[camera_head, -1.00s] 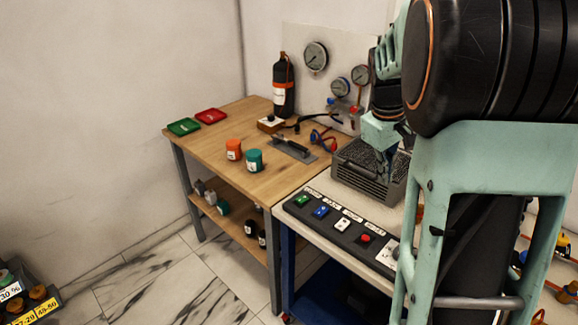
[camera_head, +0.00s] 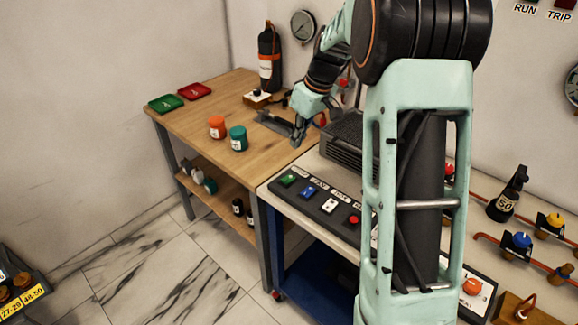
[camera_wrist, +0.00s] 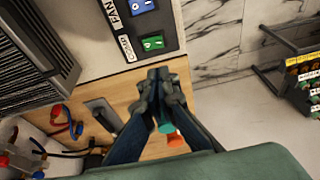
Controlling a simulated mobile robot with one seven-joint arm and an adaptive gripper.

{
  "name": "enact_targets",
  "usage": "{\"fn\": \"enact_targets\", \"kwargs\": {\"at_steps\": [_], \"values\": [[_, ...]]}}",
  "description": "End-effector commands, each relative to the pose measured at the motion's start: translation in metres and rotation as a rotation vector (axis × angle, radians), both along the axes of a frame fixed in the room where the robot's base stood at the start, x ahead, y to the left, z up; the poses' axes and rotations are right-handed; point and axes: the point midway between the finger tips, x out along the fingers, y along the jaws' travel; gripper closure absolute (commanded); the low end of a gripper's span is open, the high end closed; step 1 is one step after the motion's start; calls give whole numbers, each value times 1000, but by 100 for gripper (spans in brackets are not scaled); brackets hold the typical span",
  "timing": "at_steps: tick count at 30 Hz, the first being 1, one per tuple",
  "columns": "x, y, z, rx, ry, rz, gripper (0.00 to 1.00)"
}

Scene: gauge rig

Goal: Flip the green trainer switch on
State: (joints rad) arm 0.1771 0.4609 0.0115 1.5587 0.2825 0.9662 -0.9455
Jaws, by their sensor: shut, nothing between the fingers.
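The green trainer switch (camera_head: 288,180) is at the left end of a black switch panel (camera_head: 318,197) on the grey-topped bench. In the wrist view the green switch (camera_wrist: 153,43) lies just ahead of the fingertips, beside a label that seems to read "COMP". My gripper (camera_head: 297,142) is shut and empty, above the wooden table near the grey bench's edge. In the wrist view my gripper (camera_wrist: 159,75) points toward the panel's green end, with a gap between. Whether the switch is on or off cannot be told.
A blue switch (camera_head: 308,192) sits beside the green one. A dark ribbed box (camera_head: 345,150) stands behind the panel. Teal (camera_head: 238,138) and orange (camera_head: 217,127) jars stand on the wooden table (camera_head: 190,125). Floor in front is clear.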

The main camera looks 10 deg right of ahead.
Motion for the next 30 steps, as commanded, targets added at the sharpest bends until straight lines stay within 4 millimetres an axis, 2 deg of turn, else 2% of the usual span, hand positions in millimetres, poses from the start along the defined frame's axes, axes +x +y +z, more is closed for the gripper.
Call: {"fn": "enact_targets", "kwargs": {"at_steps": [5,15,21,25,30], "values": [[3,5,-20,1,4,1,100],[18,19,-89,1,6,0,100],[17,23,-120,0,5,0,100],[17,24,-130,-1,3,-1,100],[17,24,-134,-1,1,0,100]]}}
